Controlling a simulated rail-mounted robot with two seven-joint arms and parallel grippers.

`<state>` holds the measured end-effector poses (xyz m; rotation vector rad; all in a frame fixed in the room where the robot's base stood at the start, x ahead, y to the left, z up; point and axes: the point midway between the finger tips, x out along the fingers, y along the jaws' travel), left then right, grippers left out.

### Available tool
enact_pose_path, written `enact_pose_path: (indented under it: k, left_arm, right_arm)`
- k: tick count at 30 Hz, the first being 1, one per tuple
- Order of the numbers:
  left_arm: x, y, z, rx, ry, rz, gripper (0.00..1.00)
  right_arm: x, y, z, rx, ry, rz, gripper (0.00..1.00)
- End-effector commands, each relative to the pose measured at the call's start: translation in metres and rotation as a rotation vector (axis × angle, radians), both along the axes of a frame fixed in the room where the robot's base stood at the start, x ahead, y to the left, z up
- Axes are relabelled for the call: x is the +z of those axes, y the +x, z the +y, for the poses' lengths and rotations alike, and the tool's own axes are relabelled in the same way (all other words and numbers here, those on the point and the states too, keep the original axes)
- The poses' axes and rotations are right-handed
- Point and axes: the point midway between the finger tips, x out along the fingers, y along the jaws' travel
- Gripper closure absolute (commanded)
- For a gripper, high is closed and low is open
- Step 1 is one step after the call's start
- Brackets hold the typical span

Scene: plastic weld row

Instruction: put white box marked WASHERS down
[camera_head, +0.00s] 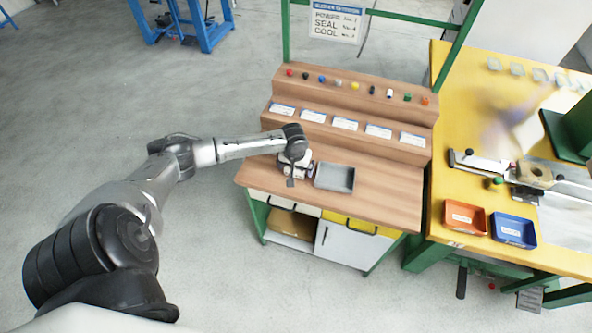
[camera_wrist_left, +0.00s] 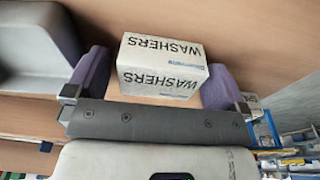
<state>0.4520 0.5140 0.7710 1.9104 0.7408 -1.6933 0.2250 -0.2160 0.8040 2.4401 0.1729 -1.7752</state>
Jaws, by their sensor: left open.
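The white box marked WASHERS (camera_wrist_left: 161,72) shows in the left wrist view against the brown wooden worktop (camera_head: 390,200). Its black lettering is on two faces. My left gripper (camera_head: 296,168) is over the worktop's left part, beside the grey tray. Its purple-tipped fingers stand open on either side of the box, with a gap at the left finger. The right finger is close to the box, and I cannot tell if it touches. In the head view the gripper mostly hides the box. My right gripper is not in view.
A grey tray (camera_head: 335,177) lies just right of the gripper. Behind are stepped shelves with label cards (camera_head: 345,124) and coloured pegs. A yellow bench (camera_head: 470,190) with an orange tray (camera_head: 465,217) and a blue tray (camera_head: 514,231) stands right. The worktop's right part is clear.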

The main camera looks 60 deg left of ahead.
Motion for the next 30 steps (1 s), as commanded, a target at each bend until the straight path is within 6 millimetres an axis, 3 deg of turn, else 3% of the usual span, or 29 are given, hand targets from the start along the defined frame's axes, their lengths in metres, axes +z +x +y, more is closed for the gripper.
enact_pose_path:
  k: [5,21,30]
  left_arm:
    - [0.0009,0.0002,0.0002,0.0,0.001,-0.001,0.01]
    - [0.0013,0.0002,0.0003,0.0,0.001,-0.001,0.53]
    - [0.0098,0.0006,0.0006,0.0,0.001,-0.002,0.53]
  right_arm:
    - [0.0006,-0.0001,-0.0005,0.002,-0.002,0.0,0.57]
    - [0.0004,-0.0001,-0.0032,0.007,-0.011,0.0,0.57]
    - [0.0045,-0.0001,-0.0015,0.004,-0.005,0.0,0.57]
